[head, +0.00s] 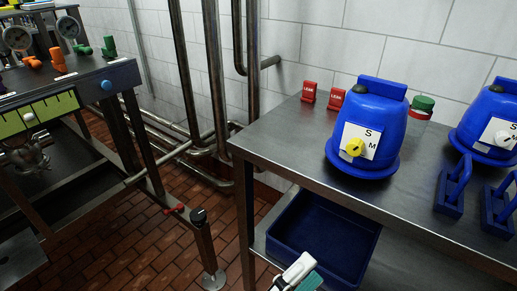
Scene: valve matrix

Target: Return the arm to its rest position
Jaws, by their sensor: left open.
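My left gripper (293,274) shows only in part at the bottom edge of the head view, as a white and teal piece. It is open, and I see nothing held in it. It appears in front of the dark blue bin (316,262) on the lower shelf; I cannot tell whether it touches the bin. My right gripper is not in view.
A steel table (270,135) on the right bears blue domed units (367,115), red leak tags (309,91) and blue handled blocks (453,190). A panel bench (85,77) stands left. Pipes line the wall.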

